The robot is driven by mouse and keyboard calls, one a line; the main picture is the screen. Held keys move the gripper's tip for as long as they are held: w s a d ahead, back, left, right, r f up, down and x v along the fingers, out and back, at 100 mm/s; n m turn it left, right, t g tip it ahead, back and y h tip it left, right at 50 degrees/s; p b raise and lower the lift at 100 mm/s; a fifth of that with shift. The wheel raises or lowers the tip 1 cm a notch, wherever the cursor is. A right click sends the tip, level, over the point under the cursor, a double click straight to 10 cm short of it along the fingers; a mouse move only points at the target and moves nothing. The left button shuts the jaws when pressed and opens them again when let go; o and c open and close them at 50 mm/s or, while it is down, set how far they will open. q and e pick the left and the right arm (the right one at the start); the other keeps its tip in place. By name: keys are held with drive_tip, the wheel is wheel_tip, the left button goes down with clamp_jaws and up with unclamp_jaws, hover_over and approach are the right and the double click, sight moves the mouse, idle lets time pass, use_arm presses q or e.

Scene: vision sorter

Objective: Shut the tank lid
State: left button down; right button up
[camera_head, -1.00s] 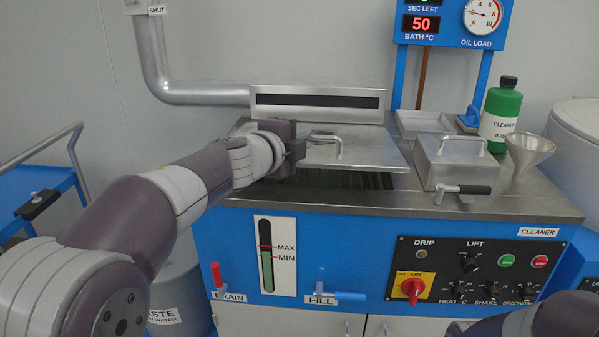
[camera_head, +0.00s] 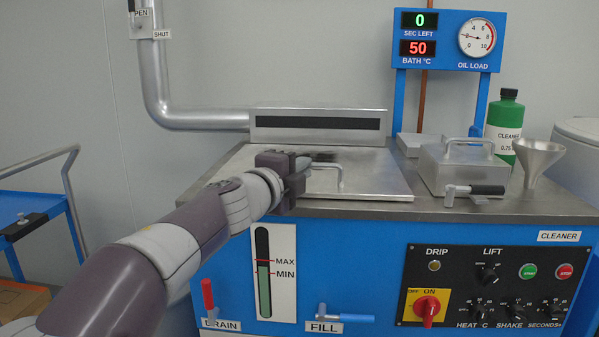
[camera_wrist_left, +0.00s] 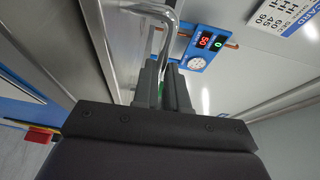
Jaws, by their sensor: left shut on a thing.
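The tank lid (camera_head: 372,184) is a flat steel plate on top of the blue machine. It lies level with the worktop, with no dark opening visible along its front edge. Its bar handle (camera_head: 338,172) stands up from the plate; part of it is hidden by my gripper. My left gripper (camera_head: 300,177) is at the left end of the handle and shut on it. In the left wrist view the fingers (camera_wrist_left: 163,88) close on the metal handle (camera_wrist_left: 170,22). My right gripper is out of view.
A smaller steel box (camera_head: 466,166) with its own handle stands right of the lid, beside a funnel (camera_head: 537,158) and a green cleaner bottle (camera_head: 503,122). A slotted steel vent (camera_head: 318,123) is behind the lid. A blue cart (camera_head: 35,212) stands at the left.

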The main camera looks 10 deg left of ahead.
use_arm(q)
drive_tip(key=c, duration=1.5)
unclamp_jaws()
drive_tip(key=shift+f, duration=0.5)
drive_tip(key=o, duration=0.3)
drive_tip(key=shift+r, duration=0.15)
drive_tip(key=shift+o, duration=0.2)
drive_tip(key=p+v, duration=0.1)
drive_tip(key=v, duration=1.1)
drive_tip(key=shift+s, duration=0.3)
drive_tip(key=shift+a, duration=0.15)
